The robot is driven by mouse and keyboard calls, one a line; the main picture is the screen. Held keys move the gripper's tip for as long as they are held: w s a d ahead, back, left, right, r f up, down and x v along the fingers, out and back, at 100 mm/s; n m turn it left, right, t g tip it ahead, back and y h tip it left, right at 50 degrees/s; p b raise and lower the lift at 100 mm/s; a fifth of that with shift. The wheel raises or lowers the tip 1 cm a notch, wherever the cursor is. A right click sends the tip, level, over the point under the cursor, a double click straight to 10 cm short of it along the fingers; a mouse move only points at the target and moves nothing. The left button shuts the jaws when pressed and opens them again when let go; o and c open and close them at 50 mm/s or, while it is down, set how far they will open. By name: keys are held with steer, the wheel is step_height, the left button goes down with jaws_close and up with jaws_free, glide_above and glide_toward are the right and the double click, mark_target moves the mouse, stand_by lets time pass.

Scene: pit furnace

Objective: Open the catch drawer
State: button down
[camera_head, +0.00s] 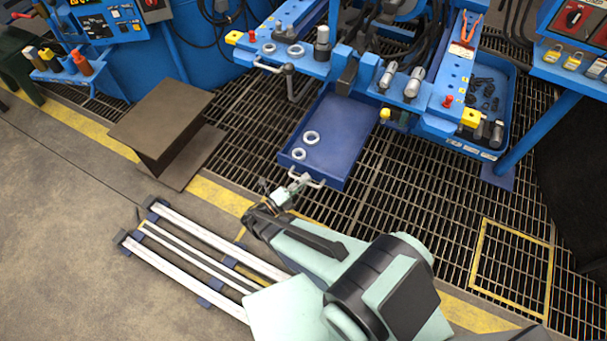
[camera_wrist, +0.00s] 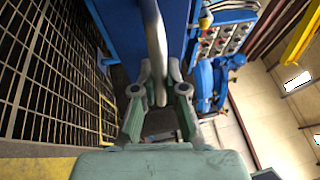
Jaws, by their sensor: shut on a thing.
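The catch drawer (camera_head: 348,130) is a blue tray that sticks out from under the blue machine, over the floor grating. Two pale rings (camera_head: 312,137) lie on its left side. A light grey bar handle (camera_head: 313,183) is on its front edge. My gripper (camera_head: 291,189) is at the left part of this handle. In the wrist view my gripper (camera_wrist: 160,90) has its two fingers closed on either side of the grey handle (camera_wrist: 154,40), and the blue drawer front (camera_wrist: 120,25) is just beyond. The fingers hide part of the handle.
Another blue tray (camera_head: 490,95) with dark small parts sits at the right. A blue post (camera_head: 535,135) stands farther right. White rails (camera_head: 190,255) lie on the floor at left. Grating before the drawer is clear.

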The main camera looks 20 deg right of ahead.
steer(key=shift+s+a, duration=0.1)
steer(key=shift+s, duration=0.05)
steer(key=c, duration=1.2)
jaws_free()
steer(key=shift+a, duration=0.15)
steer(key=v, duration=1.1)
steer(key=shift+a, duration=0.35)
steer(key=shift+s+d, duration=0.15)
